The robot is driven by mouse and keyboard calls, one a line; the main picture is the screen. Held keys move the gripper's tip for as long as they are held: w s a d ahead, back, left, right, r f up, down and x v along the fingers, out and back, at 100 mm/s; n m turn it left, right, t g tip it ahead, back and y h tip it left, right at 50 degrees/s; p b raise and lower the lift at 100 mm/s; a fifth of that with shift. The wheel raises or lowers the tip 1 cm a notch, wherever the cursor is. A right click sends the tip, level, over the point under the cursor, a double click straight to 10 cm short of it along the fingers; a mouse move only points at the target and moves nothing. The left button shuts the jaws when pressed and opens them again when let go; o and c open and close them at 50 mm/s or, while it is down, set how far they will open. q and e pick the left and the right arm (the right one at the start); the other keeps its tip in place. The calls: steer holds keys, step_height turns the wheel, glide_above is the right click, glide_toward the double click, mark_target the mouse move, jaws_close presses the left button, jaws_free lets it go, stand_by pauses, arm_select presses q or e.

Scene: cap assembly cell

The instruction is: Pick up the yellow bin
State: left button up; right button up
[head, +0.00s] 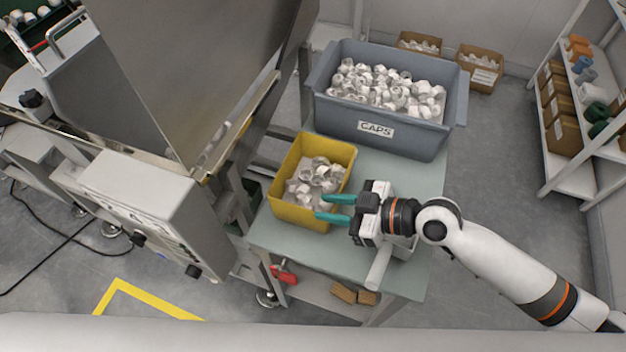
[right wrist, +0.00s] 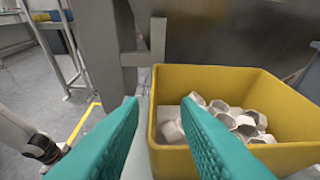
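The yellow bin (head: 301,212) stands upright on the grey-green table, partly filled with white caps (head: 316,180). In the right wrist view the open fingers (right wrist: 160,110) point forward towards the bin's near left corner. My left gripper is not in view.
A large grey bin (head: 410,138) labelled CAPS, full of white caps, stands behind the yellow bin on the table (head: 290,243). A steel machine (head: 165,75) rises close on the left. Shelves (head: 565,155) stand at the far right. Bare tabletop lies in front of the yellow bin.

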mark_target(305, 209)
steer(key=shift+w+a+f, duration=0.1)
steer(key=shift+a+f, duration=0.1)
steer(key=shift+a, duration=0.4)
steer(key=x, duration=0.1)
steer(key=p+x, duration=0.1)
steer(key=x, duration=0.2)
steer(key=shift+s+a+f+p, duration=0.2)
steer(key=shift+a+f+p, duration=0.15)
steer(key=shift+f, duration=0.05)
jaws_close()
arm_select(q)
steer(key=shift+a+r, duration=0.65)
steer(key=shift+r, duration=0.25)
arm_select(e)
steer(key=shift+r, duration=0.1)
